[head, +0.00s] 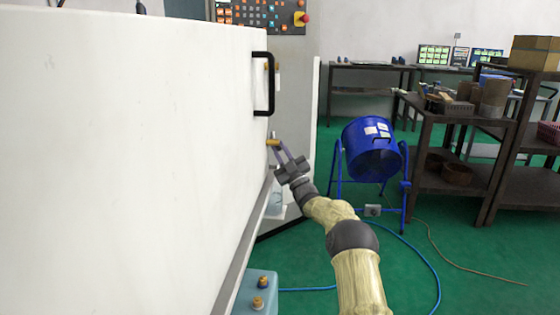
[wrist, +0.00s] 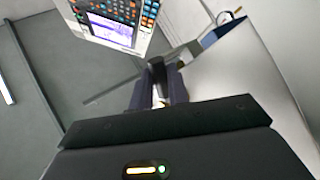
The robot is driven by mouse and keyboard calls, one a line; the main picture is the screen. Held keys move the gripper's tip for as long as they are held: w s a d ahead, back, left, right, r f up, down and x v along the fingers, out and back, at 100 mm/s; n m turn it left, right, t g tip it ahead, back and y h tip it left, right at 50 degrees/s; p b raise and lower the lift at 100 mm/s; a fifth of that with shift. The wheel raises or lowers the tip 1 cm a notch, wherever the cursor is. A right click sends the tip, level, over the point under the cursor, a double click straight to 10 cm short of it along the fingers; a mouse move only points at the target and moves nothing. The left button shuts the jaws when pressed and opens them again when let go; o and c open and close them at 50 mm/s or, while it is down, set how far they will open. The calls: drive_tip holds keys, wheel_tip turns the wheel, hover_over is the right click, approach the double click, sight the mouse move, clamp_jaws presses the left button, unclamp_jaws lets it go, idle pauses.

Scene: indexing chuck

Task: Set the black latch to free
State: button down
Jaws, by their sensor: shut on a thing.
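My gripper (head: 281,150) is at the right edge of the large white housing, below a black bar handle (head: 263,84). In the wrist view my gripper's two fingers (wrist: 160,82) are closed on a dark piece, which looks like the black latch (wrist: 157,70). The latch is mostly covered by the fingers, and its setting cannot be read. In the head view a small brass-coloured piece (head: 273,142) shows at the fingertips; the latch itself cannot be made out there.
The white housing (head: 130,140) fills the left. A control panel (head: 262,14) stands behind it. A blue drum on a stand (head: 371,150) and dark shelves (head: 450,140) are to the right. A blue hose (head: 410,260) lies on the green floor.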

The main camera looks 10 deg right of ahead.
drive_tip(key=shift+n+y, duration=0.3)
drive_tip(key=shift+n, duration=0.1)
drive_tip(key=c, duration=1.6)
unclamp_jaws()
drive_tip(key=p+v, duration=0.2)
drive_tip(key=v, duration=1.5)
drive_tip(key=shift+s+f, duration=0.1)
drive_tip(key=shift+f, duration=0.05)
